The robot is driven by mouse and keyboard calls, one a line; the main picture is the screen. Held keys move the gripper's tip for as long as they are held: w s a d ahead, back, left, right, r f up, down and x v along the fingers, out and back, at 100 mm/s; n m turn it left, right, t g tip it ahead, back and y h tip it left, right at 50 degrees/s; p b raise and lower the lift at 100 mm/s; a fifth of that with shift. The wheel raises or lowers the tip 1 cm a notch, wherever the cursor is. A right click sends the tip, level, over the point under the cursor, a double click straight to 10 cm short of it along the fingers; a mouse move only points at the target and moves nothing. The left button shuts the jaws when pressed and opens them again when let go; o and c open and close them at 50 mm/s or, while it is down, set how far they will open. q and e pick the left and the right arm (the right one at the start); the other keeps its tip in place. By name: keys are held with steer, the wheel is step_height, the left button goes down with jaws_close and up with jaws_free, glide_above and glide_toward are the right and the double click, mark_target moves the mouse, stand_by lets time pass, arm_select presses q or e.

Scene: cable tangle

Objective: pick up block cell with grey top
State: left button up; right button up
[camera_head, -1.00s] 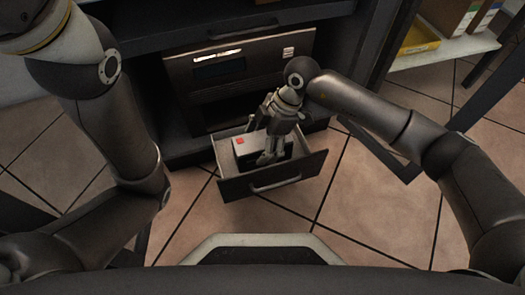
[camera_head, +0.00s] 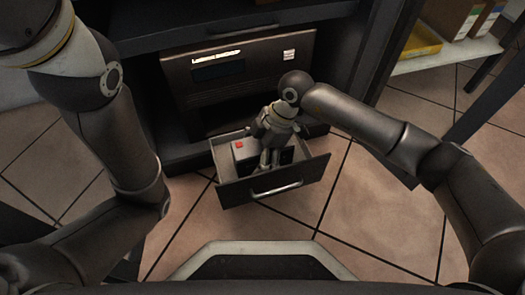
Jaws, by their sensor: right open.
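The block cell (camera_head: 246,152) lies in the open drawer (camera_head: 247,192). It is a dark block with a grey top and a small red patch near its left end. My right gripper (camera_head: 270,166) points down into the drawer at the block's right part and hides some of it. Its fingers are open; I cannot tell whether they straddle or touch the block. My left arm (camera_head: 113,140) comes in at the left, but its gripper is outside the picture.
The drawer's front with its handle (camera_head: 277,189) faces me. Behind it stands a dark cabinet with a panel unit (camera_head: 235,70). A shelf (camera_head: 450,50) with a yellow tray (camera_head: 420,40) and boxes is at the upper right. Tiled floor in front is clear.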

steer(key=shift+f, duration=0.15)
stand_by(0.3)
steer(key=c, duration=1.8)
steer(key=shift+a, duration=0.1)
